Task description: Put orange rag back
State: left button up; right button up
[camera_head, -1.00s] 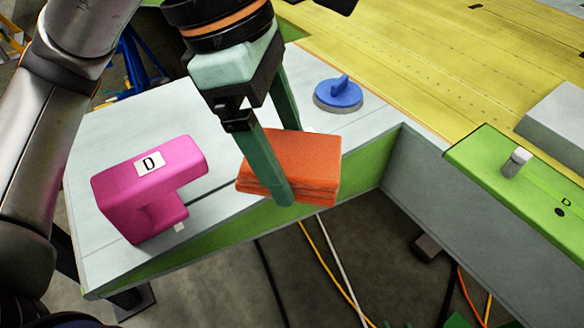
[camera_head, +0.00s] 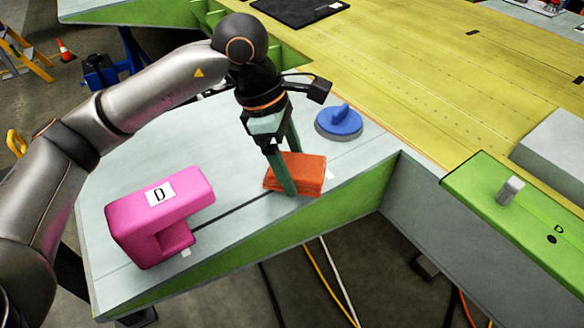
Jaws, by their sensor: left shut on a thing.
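The orange rag (camera_head: 309,172) is a folded, layered stack at the front edge of the pale grey table top (camera_head: 130,200). It looks to be at or very near the surface; I cannot tell whether it touches. My left gripper (camera_head: 288,180) reaches down from above, shut on the orange rag, with one green finger across its front side. The other finger is partly hidden behind the rag. My right gripper is not in view.
A pink block marked D (camera_head: 155,215) stands on the table left of the rag. A blue knobbed disc (camera_head: 339,121) lies behind and right of it. A yellow panel (camera_head: 420,70) spans the back. Cables (camera_head: 330,275) hang over the floor in front.

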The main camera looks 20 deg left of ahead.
pick_arm(q)
jog(key=shift+s+f, duration=0.1)
jog(key=shift+f, duration=0.95)
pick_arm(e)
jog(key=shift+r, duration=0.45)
pick_arm(q)
jog(key=shift+f, duration=0.25)
jog(key=o, duration=1.1)
jog(key=shift+r, duration=0.1)
jog(key=shift+o, duration=0.2)
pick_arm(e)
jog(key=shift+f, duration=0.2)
pick_arm(q)
jog(key=shift+r, duration=0.1)
